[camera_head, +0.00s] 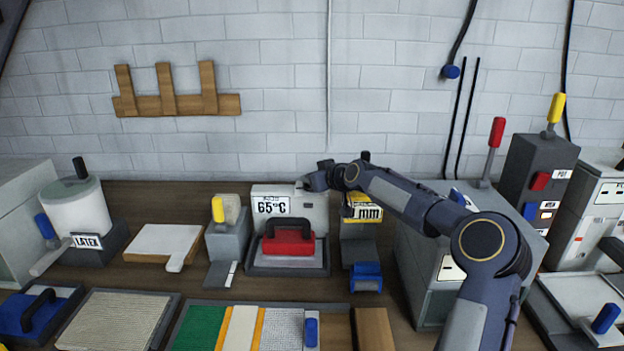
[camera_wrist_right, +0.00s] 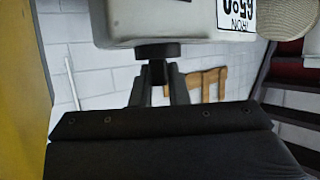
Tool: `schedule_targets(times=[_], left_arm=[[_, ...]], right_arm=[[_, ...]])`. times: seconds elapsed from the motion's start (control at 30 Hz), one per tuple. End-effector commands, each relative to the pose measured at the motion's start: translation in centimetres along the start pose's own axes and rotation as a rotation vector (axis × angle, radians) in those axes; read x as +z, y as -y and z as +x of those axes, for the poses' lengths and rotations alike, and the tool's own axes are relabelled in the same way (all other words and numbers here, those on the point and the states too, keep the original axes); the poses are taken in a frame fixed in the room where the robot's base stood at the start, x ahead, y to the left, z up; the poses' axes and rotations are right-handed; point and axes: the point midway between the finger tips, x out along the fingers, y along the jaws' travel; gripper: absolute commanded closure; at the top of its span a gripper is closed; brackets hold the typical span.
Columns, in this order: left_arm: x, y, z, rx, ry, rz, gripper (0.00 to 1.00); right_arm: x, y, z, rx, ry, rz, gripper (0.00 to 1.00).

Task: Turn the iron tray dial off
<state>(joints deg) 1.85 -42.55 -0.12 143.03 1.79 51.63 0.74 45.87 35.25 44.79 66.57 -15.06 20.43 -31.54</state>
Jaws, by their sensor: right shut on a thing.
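The iron tray unit is a pale box (camera_head: 315,205) at the back of the bench, with a "65°C" label (camera_head: 271,206) on its front. A red iron with a dark handle (camera_head: 289,242) rests on its tray (camera_head: 262,265). My right gripper (camera_head: 306,183) reaches in from the right to the top right of the box. In the right wrist view, my right gripper (camera_wrist_right: 158,75) is shut on the dark round dial (camera_wrist_right: 158,50), which sits against the pale box (camera_wrist_right: 150,18). The dial's marking and setting cannot be read. My left gripper is not in view.
A yellow "mm" labelled unit (camera_head: 362,207) stands close right of the iron box, under my forearm. A grey cabinet (camera_head: 425,285) with a red lever (camera_head: 496,133) is further right. A yellow-handled block (camera_head: 228,235) stands left. Rug pieces (camera_head: 240,328) lie in front.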

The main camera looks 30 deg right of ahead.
Motion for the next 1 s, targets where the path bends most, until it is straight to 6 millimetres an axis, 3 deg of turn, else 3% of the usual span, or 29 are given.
schedule_targets(times=[0.37,0.4,0.53,0.83,1.0], left_arm=[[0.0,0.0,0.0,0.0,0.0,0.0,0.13],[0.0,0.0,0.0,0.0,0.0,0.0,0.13],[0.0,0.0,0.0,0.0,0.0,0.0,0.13],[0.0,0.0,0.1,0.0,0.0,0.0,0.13],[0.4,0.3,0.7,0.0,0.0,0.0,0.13]], right_arm=[[0.4,0.0,0.1,-0.004,0.009,0.0,1.0],[0.4,0.0,0.1,-0.004,0.009,0.0,0.82],[0.3,0.0,0.1,-0.003,0.007,0.0,0.65],[0.2,0.0,-0.1,-0.002,0.003,0.0,0.64],[0.3,-0.2,-1.9,0.002,0.002,0.0,0.64]])
